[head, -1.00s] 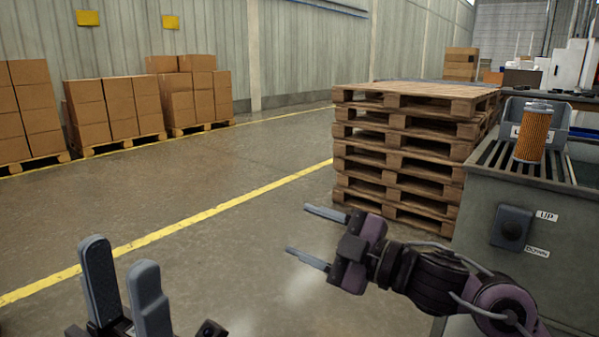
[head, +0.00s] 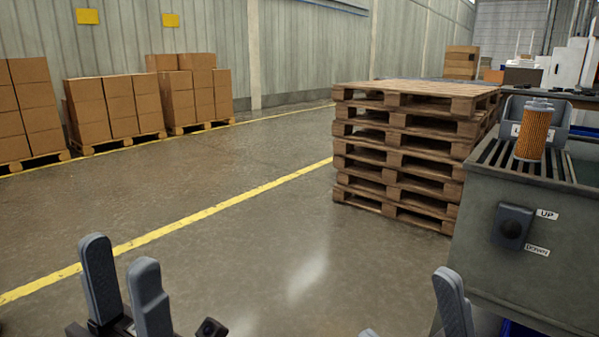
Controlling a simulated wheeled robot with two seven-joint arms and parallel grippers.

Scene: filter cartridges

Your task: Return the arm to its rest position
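My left gripper (head: 126,290) stands at the bottom left of the head view, its two grey fingers pointing up with a gap between them and nothing in it. My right gripper (head: 412,322) is at the bottom edge, right of centre. One grey finger stands up there and the tip of the other just shows to its left, apart from it, with only floor visible between. The rest of the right arm is out of view. An orange filter cartridge (head: 533,132) stands upright on the slatted top of the grey-green workstation, apart from both grippers.
The workstation (head: 553,246) at the right carries a control box (head: 512,226) with UP and DOWN labels. A grey bin (head: 554,113) sits behind the cartridge. A pallet stack (head: 400,158) stands left of it. Boxes on pallets (head: 113,112) line the wall. The middle floor is clear.

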